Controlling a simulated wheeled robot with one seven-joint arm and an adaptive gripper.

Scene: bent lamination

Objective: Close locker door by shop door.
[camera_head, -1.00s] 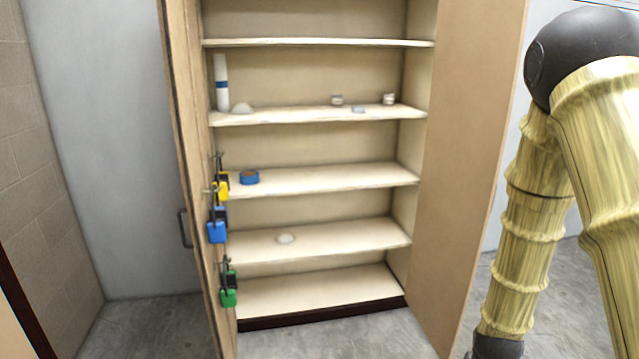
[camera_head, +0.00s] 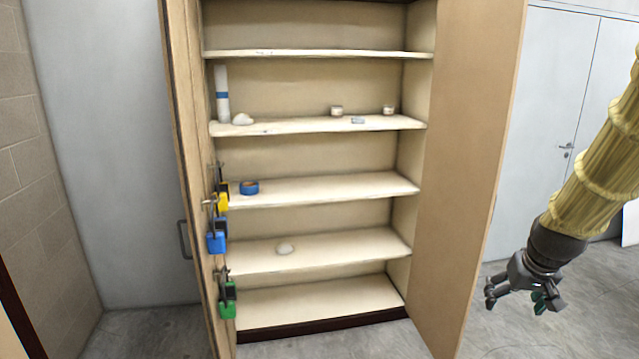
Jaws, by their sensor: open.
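A tall tan locker stands ahead with both doors swung open toward me. Its right door (camera_head: 475,150) is a plain tan panel, on the side of the grey shop door (camera_head: 580,75) with its lever handle. The left door (camera_head: 185,130) stands open, seen nearly edge-on, with a dark pull handle on its outer face. My gripper (camera_head: 520,302) is open and empty, fingers pointing down, to the right of the right door's lower part. It appears apart from that door.
Several padlocks hang inside the left door, including a blue one (camera_head: 216,242) and a green one (camera_head: 228,309). The shelves hold a blue tape roll (camera_head: 249,187), a white tube (camera_head: 222,108) and small items. Grey floor (camera_head: 500,340) is clear around my gripper.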

